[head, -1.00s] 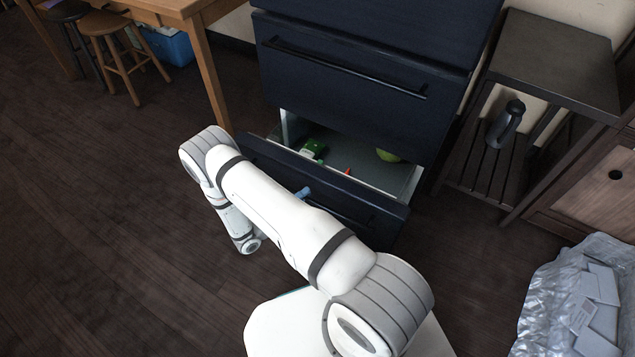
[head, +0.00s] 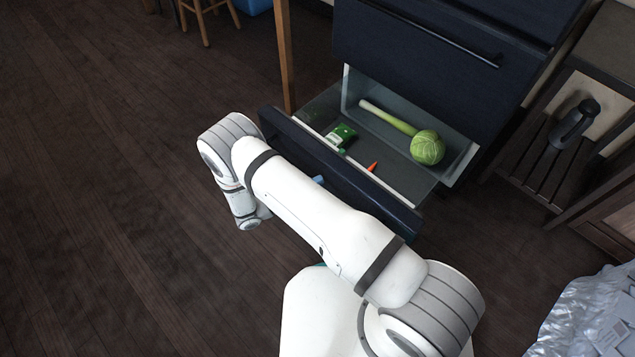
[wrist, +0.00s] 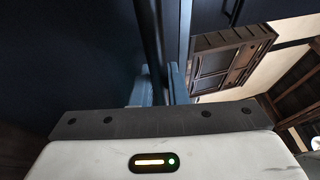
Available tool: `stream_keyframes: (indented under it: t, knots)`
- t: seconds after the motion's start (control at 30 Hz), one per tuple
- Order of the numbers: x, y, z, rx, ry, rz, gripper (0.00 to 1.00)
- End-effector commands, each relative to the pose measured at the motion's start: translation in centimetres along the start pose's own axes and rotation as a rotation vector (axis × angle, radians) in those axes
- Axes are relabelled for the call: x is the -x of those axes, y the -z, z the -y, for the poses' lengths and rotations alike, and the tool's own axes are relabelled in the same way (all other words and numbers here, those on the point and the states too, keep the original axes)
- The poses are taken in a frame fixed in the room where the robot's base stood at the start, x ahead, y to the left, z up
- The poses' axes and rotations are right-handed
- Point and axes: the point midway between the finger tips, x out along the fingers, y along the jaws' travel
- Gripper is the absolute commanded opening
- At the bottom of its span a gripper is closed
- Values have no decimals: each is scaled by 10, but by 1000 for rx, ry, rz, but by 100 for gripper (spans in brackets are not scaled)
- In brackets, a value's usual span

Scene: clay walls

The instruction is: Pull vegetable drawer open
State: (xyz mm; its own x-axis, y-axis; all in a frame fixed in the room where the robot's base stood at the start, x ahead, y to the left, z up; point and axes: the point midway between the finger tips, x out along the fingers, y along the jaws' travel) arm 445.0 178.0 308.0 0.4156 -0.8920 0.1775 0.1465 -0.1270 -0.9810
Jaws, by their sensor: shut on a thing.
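The vegetable drawer (head: 345,180) is the low dark blue drawer, standing well out from the cabinet in the head view. Inside it lie a green cabbage (head: 427,148), a long pale green stalk (head: 388,117), a green pack (head: 341,135) and a small orange item (head: 372,166). In the wrist view my gripper (wrist: 160,84) has its fingers closed around the dark bar handle (wrist: 151,45) of the drawer front. In the head view my arm hides most of the gripper and handle.
A closed dark drawer (head: 420,65) with a bar handle sits above. A slatted stand (head: 535,165) with a dark jug (head: 574,123) is on the right. A silvery crumpled bag (head: 590,320) lies at the lower right. The wooden floor (head: 100,200) on the left is clear.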

Motion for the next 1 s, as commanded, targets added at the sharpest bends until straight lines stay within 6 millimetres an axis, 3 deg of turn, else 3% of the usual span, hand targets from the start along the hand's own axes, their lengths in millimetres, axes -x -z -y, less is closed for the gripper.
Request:
stream_keyframes:
  t: [0.33, 0.37, 0.6, 0.87, 1.0]
  knots:
    - [6, 4, 1, 5, 4, 13, 0]
    - [6, 4, 1, 5, 4, 14, 16]
    - [8, 2, 1, 2, 2, 19, 35]
    - [10, 2, 2, 1, 1, 22, 35]
    - [26, 2, 3, 1, 2, 24, 35]
